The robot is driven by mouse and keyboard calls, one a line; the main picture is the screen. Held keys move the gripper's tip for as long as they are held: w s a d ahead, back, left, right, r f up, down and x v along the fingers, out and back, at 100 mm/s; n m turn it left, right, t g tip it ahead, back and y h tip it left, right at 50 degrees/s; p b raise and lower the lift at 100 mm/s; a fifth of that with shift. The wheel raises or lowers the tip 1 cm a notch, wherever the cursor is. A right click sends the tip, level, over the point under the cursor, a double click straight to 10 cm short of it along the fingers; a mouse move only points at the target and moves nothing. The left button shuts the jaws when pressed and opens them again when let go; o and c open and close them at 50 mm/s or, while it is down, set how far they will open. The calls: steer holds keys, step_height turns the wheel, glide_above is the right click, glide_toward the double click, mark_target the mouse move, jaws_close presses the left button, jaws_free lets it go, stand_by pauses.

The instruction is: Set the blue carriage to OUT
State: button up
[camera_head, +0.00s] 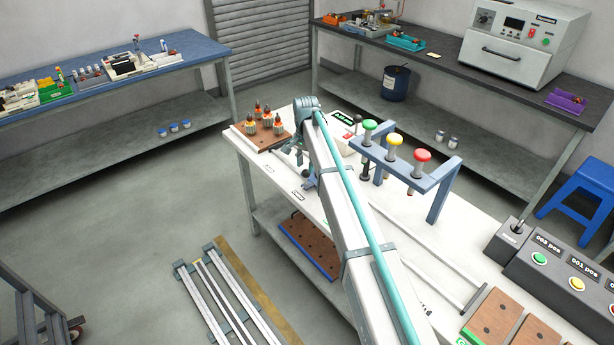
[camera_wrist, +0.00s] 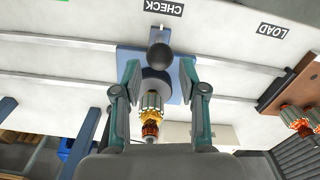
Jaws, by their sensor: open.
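In the wrist view the blue carriage (camera_wrist: 130,62) is a blue plate across the pale rails, with a round black knob (camera_wrist: 161,56) on it. A grey disc and an armature (camera_wrist: 152,108) with copper and yellow parts are in line below the knob. My gripper (camera_wrist: 160,76) is open, one finger on each side of the knob and disc, with gaps visible. In the head view my gripper (camera_head: 298,146) is over the far left part of the white table, and my arm hides much of the carriage. The carriage lies near the CHECK label (camera_wrist: 164,7); no OUT label is readable.
A LOAD label (camera_wrist: 271,30) lies to the right in the wrist view. A brown board (camera_head: 262,136) with several armatures stands at the table's far left. A blue frame (camera_head: 432,181) with green, yellow and red knobs stands right of my arm. A button box (camera_head: 553,285) is at the right.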

mark_target(306, 178)
steer(key=shift+f+p, duration=1)
steer(key=shift+f, duration=2.55)
jaws_close()
